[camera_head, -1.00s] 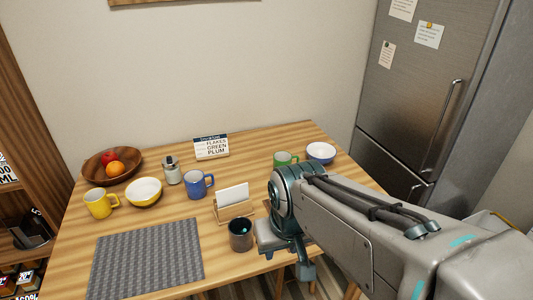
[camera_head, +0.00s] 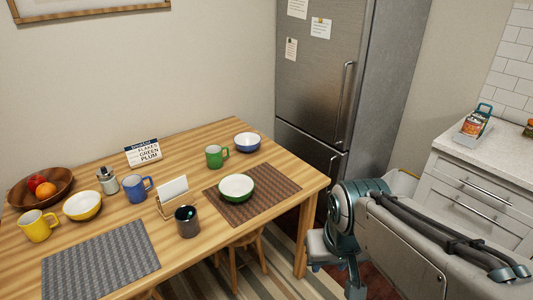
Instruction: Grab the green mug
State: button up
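The green mug (camera_head: 214,157) stands upright on the wooden table (camera_head: 200,250), behind the green-and-white bowl (camera_head: 236,187) and left of the blue-and-white bowl (camera_head: 247,142). Its handle points right. My gripper (camera_head: 335,272) is at the lower right, beyond the table's right edge and well apart from the mug. Its fingers are partly hidden by my arm, so I cannot tell whether they are open.
A brown placemat (camera_head: 275,185) lies under the green bowl. A dark cup (camera_head: 187,222), a card holder (camera_head: 172,190), a blue mug (camera_head: 137,188) and a yellow mug (camera_head: 38,226) also stand on the table. A fridge (camera_head: 318,80) stands behind it; a stool (camera_head: 247,250) is at the front.

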aim_at(214, 158)
jog(key=z, duration=0.4)
jog(key=k, duration=0.6)
jog(key=z, duration=0.5)
jog(key=i, duration=1.3)
jog(key=u, duration=1.15)
jog(key=i, duration=0.75)
jog(key=u, duration=1.1)
jog(key=i, duration=0.2)
jog(key=u, duration=0.3)
